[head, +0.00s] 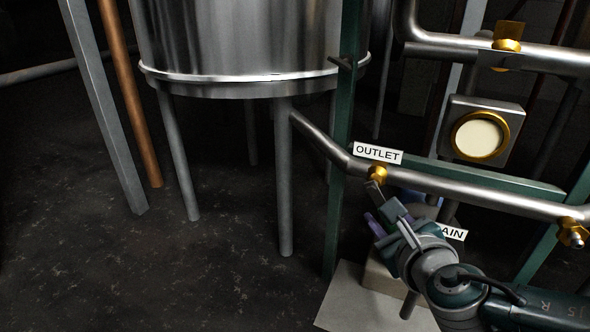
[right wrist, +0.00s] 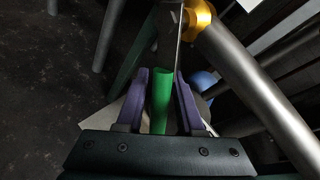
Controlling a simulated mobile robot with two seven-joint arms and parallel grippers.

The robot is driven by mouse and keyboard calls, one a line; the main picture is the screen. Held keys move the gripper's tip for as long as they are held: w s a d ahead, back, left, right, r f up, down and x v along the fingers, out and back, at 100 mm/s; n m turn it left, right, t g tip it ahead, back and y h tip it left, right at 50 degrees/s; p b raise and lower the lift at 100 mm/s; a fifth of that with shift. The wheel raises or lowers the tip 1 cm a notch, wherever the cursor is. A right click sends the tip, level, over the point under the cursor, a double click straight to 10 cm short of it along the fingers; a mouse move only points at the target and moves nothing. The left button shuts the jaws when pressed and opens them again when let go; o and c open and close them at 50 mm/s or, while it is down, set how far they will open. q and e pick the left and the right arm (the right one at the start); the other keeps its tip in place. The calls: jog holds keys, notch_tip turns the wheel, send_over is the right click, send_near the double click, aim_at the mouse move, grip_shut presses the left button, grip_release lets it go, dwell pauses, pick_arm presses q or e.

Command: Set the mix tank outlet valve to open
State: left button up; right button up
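The outlet valve (head: 378,173) has a brass body on the steel pipe, just under the OUTLET label (head: 378,153). In the right wrist view its brass body (right wrist: 201,18) is at the top, with a flat grey lever ending in a green grip (right wrist: 161,100). My right gripper (head: 374,207) is just below the valve. In the right wrist view its purple fingers (right wrist: 163,82) stand apart, one on each side of the green grip, with narrow gaps visible. I cannot tell how deep the grip sits between them. My left gripper is not in view.
The steel mix tank (head: 240,45) stands on legs at the upper left. A partly hidden DRAIN label (head: 453,233) is behind my right arm. A round gauge (head: 480,136) and other brass valves (head: 507,45) are at the right. The green frame post (head: 338,180) stands close left of the valve.

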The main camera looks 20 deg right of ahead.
jog(key=shift+o, duration=0.9)
jog(key=p+v, duration=0.5)
jog(key=v, duration=0.5)
jog(key=shift+p, duration=0.4)
jog(key=shift+c, duration=0.3)
